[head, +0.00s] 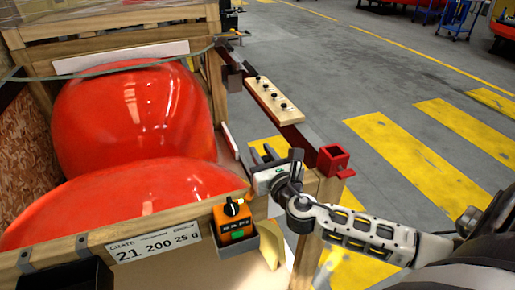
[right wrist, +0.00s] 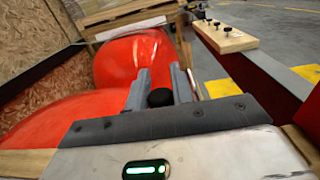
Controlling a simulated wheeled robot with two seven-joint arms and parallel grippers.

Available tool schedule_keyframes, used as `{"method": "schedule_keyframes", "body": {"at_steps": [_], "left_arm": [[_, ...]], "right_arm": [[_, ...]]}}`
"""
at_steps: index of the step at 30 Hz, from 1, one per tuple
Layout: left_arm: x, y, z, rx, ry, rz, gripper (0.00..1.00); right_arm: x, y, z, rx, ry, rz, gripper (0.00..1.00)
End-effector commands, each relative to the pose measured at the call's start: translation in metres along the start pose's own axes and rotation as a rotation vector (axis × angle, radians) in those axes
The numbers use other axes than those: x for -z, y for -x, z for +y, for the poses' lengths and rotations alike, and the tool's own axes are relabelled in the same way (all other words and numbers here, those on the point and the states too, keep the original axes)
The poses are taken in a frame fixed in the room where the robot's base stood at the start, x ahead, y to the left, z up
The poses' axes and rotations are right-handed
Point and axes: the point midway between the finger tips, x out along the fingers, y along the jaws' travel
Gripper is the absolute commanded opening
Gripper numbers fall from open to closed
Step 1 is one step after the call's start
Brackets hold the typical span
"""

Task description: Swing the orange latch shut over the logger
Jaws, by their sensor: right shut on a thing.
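An orange logger (head: 234,218) with a black knob on top and a green patch on its front sits in a grey holder (head: 236,243) on the crate's front rail. No separate orange latch can be made out. My right gripper (head: 264,154) is beyond and to the right of the logger, at the crate's right front corner. In the right wrist view its two grey fingers (right wrist: 157,90) are closed about a black round knob (right wrist: 160,97). What the knob belongs to is hidden. My left gripper does not show.
The wooden crate (head: 180,218) holds large red glossy nosecones (head: 135,115). A label card (head: 155,247) is on its front rail. Striped floor is open beyond.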

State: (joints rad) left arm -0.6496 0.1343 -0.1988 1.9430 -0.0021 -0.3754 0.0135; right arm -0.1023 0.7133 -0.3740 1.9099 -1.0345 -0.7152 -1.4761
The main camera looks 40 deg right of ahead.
Motion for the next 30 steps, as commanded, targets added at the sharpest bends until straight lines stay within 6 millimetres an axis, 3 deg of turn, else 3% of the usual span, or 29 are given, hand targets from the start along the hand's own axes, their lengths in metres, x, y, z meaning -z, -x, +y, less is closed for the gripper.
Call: {"method": "schedule_keyframes", "body": {"at_steps": [12, 29, 30], "left_arm": [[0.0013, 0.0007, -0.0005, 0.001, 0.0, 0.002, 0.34], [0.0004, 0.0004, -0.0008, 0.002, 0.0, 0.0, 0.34], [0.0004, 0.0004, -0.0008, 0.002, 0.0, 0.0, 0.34]], "right_arm": [[-0.0009, 0.0057, -0.0075, 0.187, -0.002, -0.003, 0.01], [-0.0014, 0.0065, -0.0093, 0.214, 0.0, -0.005, 0.0], [-0.0014, 0.0065, -0.0093, 0.213, 0.0, -0.005, 0.34]]}}
